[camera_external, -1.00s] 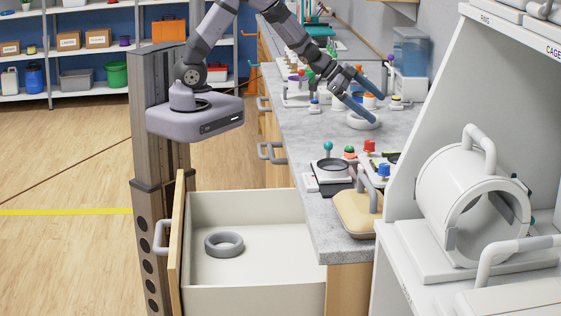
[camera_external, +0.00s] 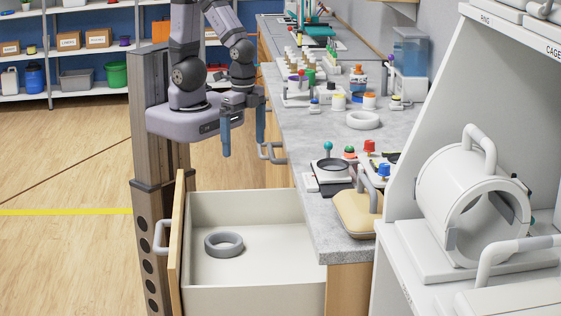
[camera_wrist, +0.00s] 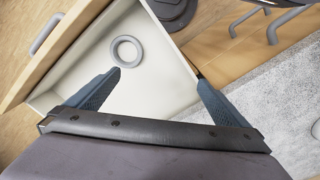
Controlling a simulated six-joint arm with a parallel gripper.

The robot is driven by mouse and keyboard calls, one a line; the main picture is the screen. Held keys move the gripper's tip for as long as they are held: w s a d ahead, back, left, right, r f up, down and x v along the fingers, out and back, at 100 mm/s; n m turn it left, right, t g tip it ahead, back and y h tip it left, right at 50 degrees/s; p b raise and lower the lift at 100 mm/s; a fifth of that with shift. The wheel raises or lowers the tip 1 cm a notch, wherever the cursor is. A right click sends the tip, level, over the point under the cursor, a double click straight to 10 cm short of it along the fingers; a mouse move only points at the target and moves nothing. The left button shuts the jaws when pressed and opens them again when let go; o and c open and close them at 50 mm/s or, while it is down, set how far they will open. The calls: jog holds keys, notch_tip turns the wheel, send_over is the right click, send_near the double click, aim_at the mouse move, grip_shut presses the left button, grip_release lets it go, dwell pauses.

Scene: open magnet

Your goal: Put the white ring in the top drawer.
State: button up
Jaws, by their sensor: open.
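The white ring (camera_external: 363,120) lies flat on the grey counter, beside the small jars. The top drawer (camera_external: 285,275) is pulled open and holds a grey ring (camera_external: 224,244) lying flat on its floor. My gripper (camera_external: 243,150) is open and empty, fingers pointing down, left of the counter edge and above and behind the drawer. It is well apart from the white ring. In the wrist view my gripper (camera_wrist: 158,82) has its fingers wide apart, with the open drawer (camera_wrist: 150,95) and the grey ring (camera_wrist: 127,51) beyond them.
A dish device (camera_external: 332,168), red and blue knobs (camera_external: 377,160) and a beige handled block (camera_external: 358,212) stand near the counter's front. A white cylindrical magnet (camera_external: 470,205) sits on the right. Jars and bottles (camera_external: 325,85) crowd the back. The drawer floor around the grey ring is clear.

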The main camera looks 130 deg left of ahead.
aim_at(361, 113)
jog(key=shift+w+a, duration=0.15)
